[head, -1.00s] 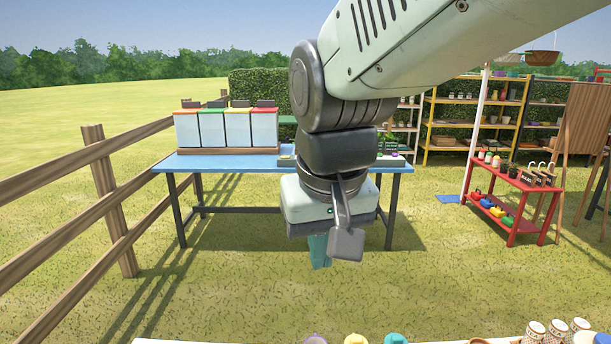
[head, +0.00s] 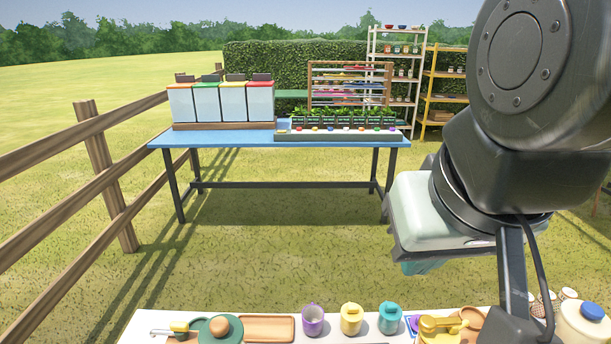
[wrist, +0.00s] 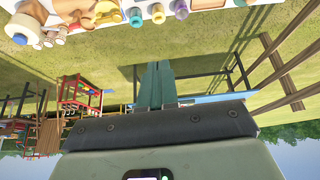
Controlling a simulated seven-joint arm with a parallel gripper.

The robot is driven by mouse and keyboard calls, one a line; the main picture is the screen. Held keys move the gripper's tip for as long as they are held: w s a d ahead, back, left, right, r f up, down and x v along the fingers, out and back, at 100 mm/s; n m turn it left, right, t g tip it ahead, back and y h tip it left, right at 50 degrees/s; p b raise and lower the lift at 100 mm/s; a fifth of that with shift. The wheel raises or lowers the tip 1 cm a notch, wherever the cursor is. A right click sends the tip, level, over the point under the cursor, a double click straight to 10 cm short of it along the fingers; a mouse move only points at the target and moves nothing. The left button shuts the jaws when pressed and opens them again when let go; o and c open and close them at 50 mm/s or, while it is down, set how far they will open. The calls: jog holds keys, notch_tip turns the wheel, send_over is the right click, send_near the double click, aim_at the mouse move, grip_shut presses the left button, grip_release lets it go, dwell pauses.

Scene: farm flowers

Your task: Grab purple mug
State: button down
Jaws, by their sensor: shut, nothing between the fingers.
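The purple mug (head: 313,320) stands upright on the near white table, between a wooden tray and a yellow lidded pot. It also shows in the wrist view as a small purple shape (wrist: 181,9) near the top edge. My gripper (head: 425,265) hangs above and beyond the table's far edge, to the right of the mug and well apart from it. In the wrist view its teal fingers (wrist: 155,86) are together with nothing between them.
The white table (head: 140,326) also bears a wooden tray (head: 267,328), a yellow pot (head: 351,319), a teal pot (head: 389,318), and a cream jar (head: 584,322). A blue table (head: 230,139) stands farther off, with grass between. A wooden fence (head: 97,160) runs along the left.

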jog(key=c, duration=1.8)
grip_release()
jog(key=o, duration=1.6)
jog(key=shift+w, duration=0.1)
